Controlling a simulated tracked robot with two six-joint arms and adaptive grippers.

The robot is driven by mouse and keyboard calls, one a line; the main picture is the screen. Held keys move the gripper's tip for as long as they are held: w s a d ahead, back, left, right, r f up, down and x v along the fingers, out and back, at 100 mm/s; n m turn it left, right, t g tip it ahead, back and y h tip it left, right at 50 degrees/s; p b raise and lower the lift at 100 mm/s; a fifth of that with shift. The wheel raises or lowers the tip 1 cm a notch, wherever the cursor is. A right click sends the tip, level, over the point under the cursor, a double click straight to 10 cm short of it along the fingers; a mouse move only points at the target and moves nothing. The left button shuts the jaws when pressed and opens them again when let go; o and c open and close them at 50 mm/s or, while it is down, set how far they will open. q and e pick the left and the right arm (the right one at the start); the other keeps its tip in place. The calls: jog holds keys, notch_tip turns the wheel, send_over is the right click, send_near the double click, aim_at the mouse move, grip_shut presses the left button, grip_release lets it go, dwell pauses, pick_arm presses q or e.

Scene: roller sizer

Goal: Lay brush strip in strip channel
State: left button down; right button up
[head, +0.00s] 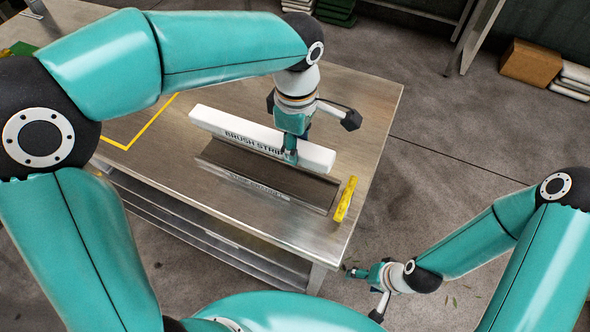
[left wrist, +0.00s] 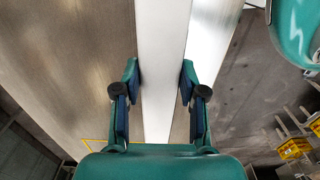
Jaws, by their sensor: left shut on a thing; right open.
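The brush strip (head: 221,125) is a long white bar with its name on the front face. It lies along the far side of the dark strip channel (head: 240,163) on the metal table, parallel to it. I cannot tell whether it rests on the table or hangs just above. My left gripper (head: 290,156) is shut on the strip, right of its middle. In the left wrist view the strip (left wrist: 163,60) runs between the two fingers of this gripper (left wrist: 159,92). My right gripper (head: 353,271) is open and empty, off the table's front right corner.
A yellow bar (head: 345,199) stands at the channel's right end. Yellow tape (head: 150,124) marks the table (head: 362,100) at the left. The table's right part is clear. A cardboard box (head: 530,64) is far off on the floor.

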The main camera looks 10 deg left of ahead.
pick_arm(q)
notch_tip(320, 180, down, 10)
jog(key=shift+f, duration=0.15)
jog(key=c, duration=0.7)
grip_release()
jog(key=shift+o, duration=0.2)
notch_tip(320, 180, up, 12)
jog(key=shift+s+r, duration=0.1)
jog(key=shift+s, duration=0.05)
dwell(0.3)
